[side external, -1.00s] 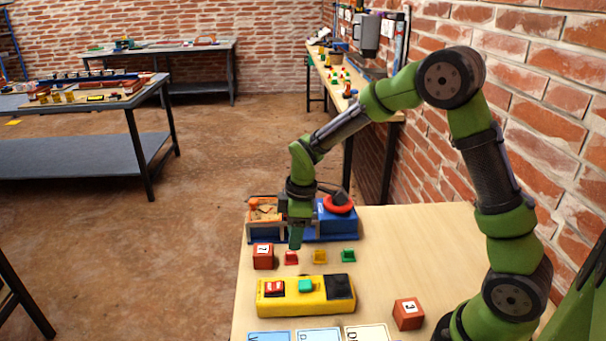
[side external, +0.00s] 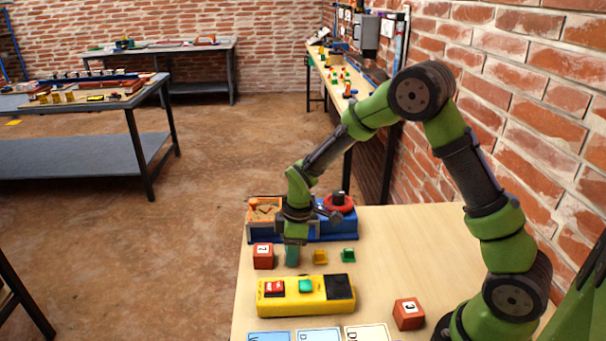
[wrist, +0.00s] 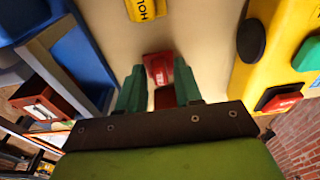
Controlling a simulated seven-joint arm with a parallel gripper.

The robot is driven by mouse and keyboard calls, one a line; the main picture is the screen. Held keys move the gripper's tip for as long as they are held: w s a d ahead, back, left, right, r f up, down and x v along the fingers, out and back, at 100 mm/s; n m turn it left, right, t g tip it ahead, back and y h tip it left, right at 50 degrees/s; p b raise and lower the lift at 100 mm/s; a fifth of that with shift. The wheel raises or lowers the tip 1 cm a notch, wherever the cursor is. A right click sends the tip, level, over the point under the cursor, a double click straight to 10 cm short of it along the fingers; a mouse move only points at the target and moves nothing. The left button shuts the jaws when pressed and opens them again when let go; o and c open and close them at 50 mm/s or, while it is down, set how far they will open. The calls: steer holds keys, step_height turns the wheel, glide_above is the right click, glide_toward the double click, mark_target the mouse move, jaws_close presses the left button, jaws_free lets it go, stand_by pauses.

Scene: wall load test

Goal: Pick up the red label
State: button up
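The red label (wrist: 158,66) lies on the table between the tips of my gripper's green fingers in the wrist view, with a second red face showing lower between them. My gripper (wrist: 160,72) is open, one finger on each side of the label; I cannot tell whether either finger touches it. In the side view my gripper (side external: 292,256) points down at table height, and it hides the red label there.
A yellow label (side external: 320,257) and a green label (side external: 348,255) stand to the right. A red cube (side external: 263,256) is close on the left. A yellow button box (side external: 306,296) lies in front, and a blue-based unit (side external: 336,222) behind.

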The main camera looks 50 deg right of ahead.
jaws_close()
steer(key=shift+r, duration=0.1)
step_height(320, 180, up, 10)
steer(key=d, duration=0.1)
steer(key=s+d+r, duration=0.1)
steer(key=s+d, duration=0.5)
steer(key=s, duration=0.1)
steer(key=w, duration=0.4)
steer(key=w+d+f, duration=0.1)
steer(key=w, duration=0.4)
steer(key=w+d, duration=0.1)
steer(key=w, duration=0.3)
steer(key=shift+w+d+f, duration=0.1)
steer(key=shift+w+f, duration=0.2)
steer(key=shift+w, duration=0.75)
steer(key=shift+w+d+f, duration=0.1)
steer(key=shift+f, duration=1.7)
